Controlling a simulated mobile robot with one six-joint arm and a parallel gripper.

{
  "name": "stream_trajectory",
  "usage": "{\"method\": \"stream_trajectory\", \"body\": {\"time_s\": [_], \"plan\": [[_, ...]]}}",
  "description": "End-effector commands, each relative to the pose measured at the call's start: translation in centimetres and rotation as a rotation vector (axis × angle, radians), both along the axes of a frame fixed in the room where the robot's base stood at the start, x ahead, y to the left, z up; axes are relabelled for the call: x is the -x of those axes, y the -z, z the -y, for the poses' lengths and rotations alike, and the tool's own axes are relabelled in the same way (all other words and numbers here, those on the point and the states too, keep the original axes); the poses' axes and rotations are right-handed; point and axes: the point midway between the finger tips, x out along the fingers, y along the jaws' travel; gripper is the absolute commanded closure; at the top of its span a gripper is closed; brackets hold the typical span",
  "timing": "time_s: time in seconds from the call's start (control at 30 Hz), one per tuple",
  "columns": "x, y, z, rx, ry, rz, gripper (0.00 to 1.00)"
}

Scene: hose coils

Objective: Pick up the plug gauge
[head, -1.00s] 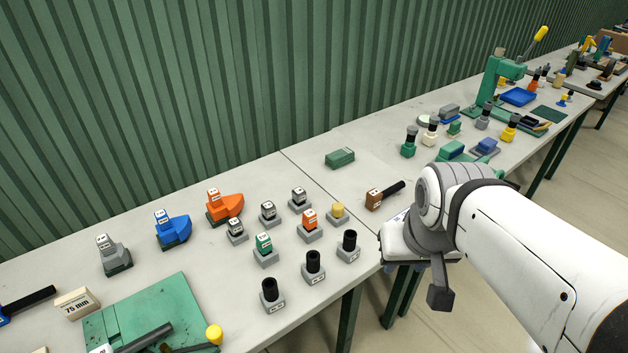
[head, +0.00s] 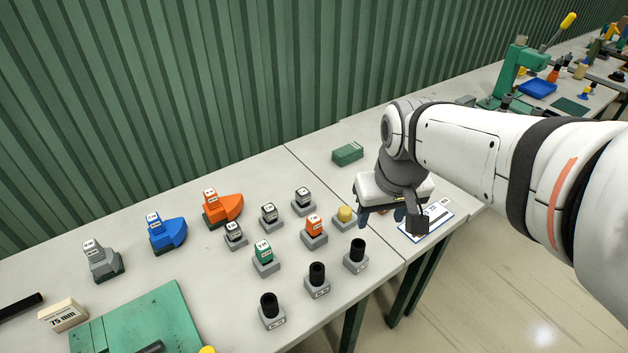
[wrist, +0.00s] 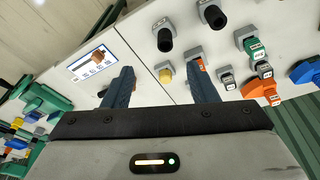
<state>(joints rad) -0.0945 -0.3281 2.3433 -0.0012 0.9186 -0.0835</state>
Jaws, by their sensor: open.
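I cannot be sure which piece here is the plug gauge. My gripper (head: 381,215) is open and points down above the bench near the card (head: 432,219). In the wrist view my gripper (wrist: 160,66) has nothing held between its fingers. A yellow knob (wrist: 165,75) shows below the gap, apart from them.
Several black cylinders on grey bases, such as one near me (head: 357,253), stand along the front edge. An orange-topped block (head: 314,228) and a yellow knob on a grey base (head: 344,215) stand left of my gripper. A green box (head: 347,154) lies behind.

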Motion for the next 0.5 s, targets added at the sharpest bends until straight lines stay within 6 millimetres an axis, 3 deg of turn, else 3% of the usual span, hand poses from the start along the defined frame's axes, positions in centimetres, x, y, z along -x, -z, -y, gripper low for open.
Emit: {"method": "stream_trajectory", "body": {"time_s": [0.03, 0.2, 0.33, 0.5], "plan": [[-1.9, 1.1, -1.1, 0.007, -0.047, -0.030, 0.47], [-7.4, 4.0, -4.9, 0.031, -0.204, -0.103, 0.47], [-10.6, 6.7, -7.9, 0.045, -0.304, -0.150, 0.47], [-12.9, 9.2, -10.5, 0.058, -0.390, -0.188, 0.47]]}}
